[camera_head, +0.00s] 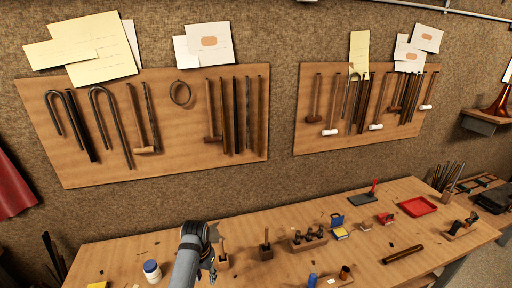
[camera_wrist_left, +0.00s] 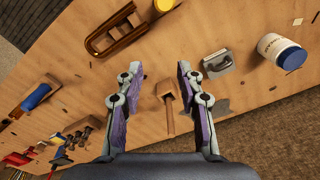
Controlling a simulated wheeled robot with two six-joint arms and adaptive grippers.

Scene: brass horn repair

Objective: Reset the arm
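My left gripper (camera_head: 208,264) reaches in from the bottom of the head view, over the workbench (camera_head: 330,240). In the left wrist view the left gripper (camera_wrist_left: 160,72) has its two fingers wide apart with nothing between the pads. A small wooden-handled tool (camera_wrist_left: 167,97) shows beyond the gap, on the bench; I cannot tell the height between them. My right arm and right gripper are in neither view.
A white jar with a blue lid (camera_head: 152,270) stands left of my left arm. Wooden tool holders (camera_head: 309,238), a red tray (camera_head: 417,206) and small items lie on the bench. Two tool boards (camera_head: 190,165) hang on the wall behind. Bare bench lies between items.

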